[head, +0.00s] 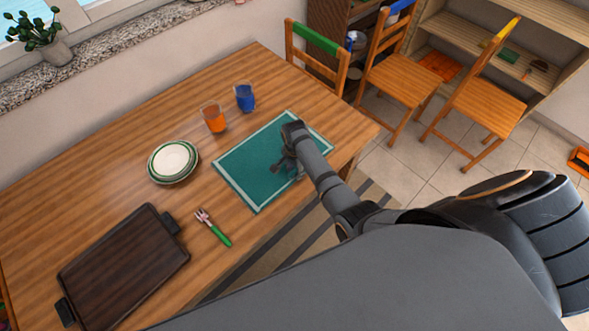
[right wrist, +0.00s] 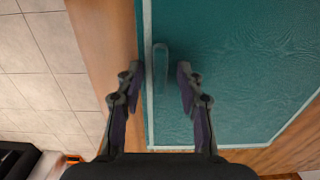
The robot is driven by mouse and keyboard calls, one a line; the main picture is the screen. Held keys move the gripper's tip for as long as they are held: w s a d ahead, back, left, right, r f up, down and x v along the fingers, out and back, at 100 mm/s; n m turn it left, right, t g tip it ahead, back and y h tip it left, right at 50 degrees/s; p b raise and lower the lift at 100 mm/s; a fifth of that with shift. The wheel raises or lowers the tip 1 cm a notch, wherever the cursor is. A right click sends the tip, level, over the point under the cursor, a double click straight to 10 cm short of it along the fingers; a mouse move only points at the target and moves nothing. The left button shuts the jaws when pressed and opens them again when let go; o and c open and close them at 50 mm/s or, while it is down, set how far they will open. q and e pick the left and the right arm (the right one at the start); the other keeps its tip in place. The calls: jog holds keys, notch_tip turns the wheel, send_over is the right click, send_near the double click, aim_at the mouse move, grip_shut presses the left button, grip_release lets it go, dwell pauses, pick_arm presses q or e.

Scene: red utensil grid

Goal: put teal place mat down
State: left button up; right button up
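The teal place mat (head: 248,170) with a pale border line lies flat on the wooden table, near its front edge. My right gripper (head: 291,172) is over the front right part of the mat. In the right wrist view, the gripper (right wrist: 155,82) is open, its two fingers apart on either side of a small upright-looking tab (right wrist: 160,66) at the border of the mat (right wrist: 235,70). Nothing is held between the fingers; whether they touch the mat is unclear. My left gripper is not in view.
An orange cup (head: 213,118) and a blue cup (head: 245,98) stand behind the mat. Stacked plates (head: 173,161), a fork with a green handle (head: 214,229) and a dark tray (head: 125,268) are to the left. Chairs (head: 401,82) stand beyond the table.

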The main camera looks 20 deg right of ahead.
jog(key=shift+r, duration=0.5)
notch_tip(320, 180, up, 11)
jog(key=shift+r, duration=0.15)
jog(key=shift+s, duration=0.1)
